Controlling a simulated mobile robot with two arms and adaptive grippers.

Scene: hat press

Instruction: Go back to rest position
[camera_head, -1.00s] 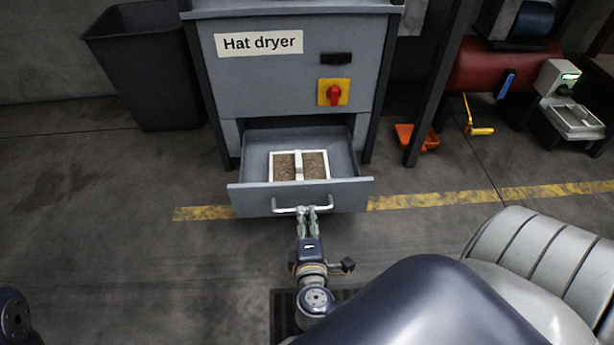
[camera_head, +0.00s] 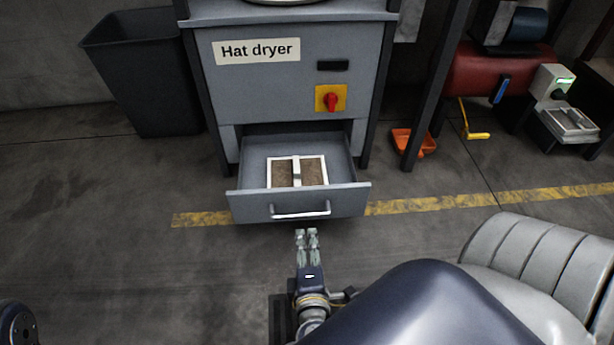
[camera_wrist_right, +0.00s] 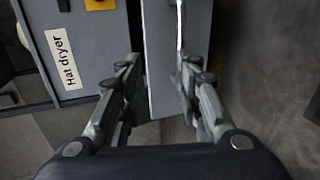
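My right gripper (camera_head: 306,236) points at the open drawer of the hat dryer and sits just in front of its handle (camera_head: 300,213), with a small gap. In the right wrist view my right gripper (camera_wrist_right: 160,66) has its fingers apart with nothing gripped. The drawer (camera_head: 240,205) is pulled out from the grey hat dryer (camera_head: 290,80); its front panel also shows in the wrist view (camera_wrist_right: 160,95). A white-framed box with brown contents (camera_head: 297,159) lies inside the drawer. My left gripper is out of view; only a dark arm joint shows at lower left.
A dark bin (camera_head: 145,75) stands left of the dryer. A red switch (camera_head: 331,101) is on the dryer front. An orange container (camera_head: 413,142) and a red tank (camera_head: 480,70) are at the right. The floor in front, with a yellow line (camera_head: 440,201), is clear.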

